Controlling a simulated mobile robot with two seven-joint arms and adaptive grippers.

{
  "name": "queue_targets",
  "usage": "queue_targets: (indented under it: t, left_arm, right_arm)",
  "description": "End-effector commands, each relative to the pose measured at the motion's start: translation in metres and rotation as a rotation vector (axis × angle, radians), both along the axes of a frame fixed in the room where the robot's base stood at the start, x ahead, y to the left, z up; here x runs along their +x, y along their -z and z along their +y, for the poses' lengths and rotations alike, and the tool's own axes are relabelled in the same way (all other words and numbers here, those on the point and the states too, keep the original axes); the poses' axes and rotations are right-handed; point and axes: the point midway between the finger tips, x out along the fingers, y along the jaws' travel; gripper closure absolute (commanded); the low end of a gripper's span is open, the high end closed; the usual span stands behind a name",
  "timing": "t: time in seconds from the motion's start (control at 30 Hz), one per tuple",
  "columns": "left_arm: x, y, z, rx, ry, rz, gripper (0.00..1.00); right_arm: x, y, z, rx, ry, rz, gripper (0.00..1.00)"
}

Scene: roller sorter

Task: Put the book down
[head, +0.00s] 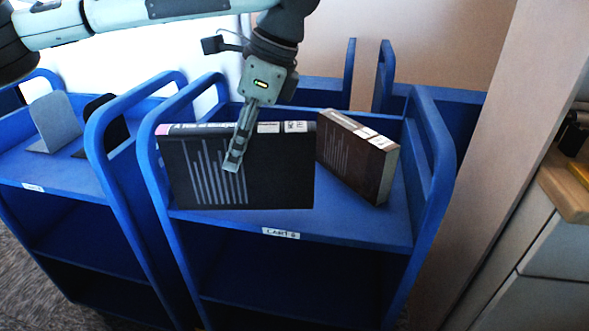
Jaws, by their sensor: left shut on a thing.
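A black book (285,172) with pale vertical lines on its cover stands upright on its long edge at the top shelf of a blue cart (372,222). My left gripper (233,165) reaches down from above and is shut on this black book, one finger lying over its front cover. The other finger is hidden behind the book. The book's lower edge is close to the shelf surface; I cannot tell whether it touches. My right gripper is not in view.
A brown book (352,160) stands at an angle just right of the black book. The cart's side rails rise at both ends. A cabinet (520,250) is at right.

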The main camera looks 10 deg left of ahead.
Motion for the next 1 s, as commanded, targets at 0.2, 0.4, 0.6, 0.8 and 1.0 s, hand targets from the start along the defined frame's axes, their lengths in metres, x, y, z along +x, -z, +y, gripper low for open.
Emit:
queue_targets:
  t: [0.2, 0.4, 0.6, 0.8, 1.0]
  left_arm:
    - [0.017, -0.021, -0.001, -0.004, 0.660, 0.000, 1.00]
    - [0.032, -0.042, 0.003, -0.005, 1.174, -0.002, 1.00]
    - [0.044, -0.063, 0.008, -0.004, 1.554, -0.001, 1.00]
    - [0.050, -0.075, 0.013, -0.001, 1.752, 0.002, 1.00]
    - [0.070, -0.064, 0.016, -0.003, 1.794, 0.003, 1.00]
  right_arm:
    - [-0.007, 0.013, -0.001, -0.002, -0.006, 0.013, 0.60]
    - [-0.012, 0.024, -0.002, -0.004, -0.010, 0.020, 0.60]
    - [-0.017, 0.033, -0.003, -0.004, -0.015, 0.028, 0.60]
    - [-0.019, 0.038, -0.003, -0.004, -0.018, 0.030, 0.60]
    - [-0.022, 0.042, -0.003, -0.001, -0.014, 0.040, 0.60]
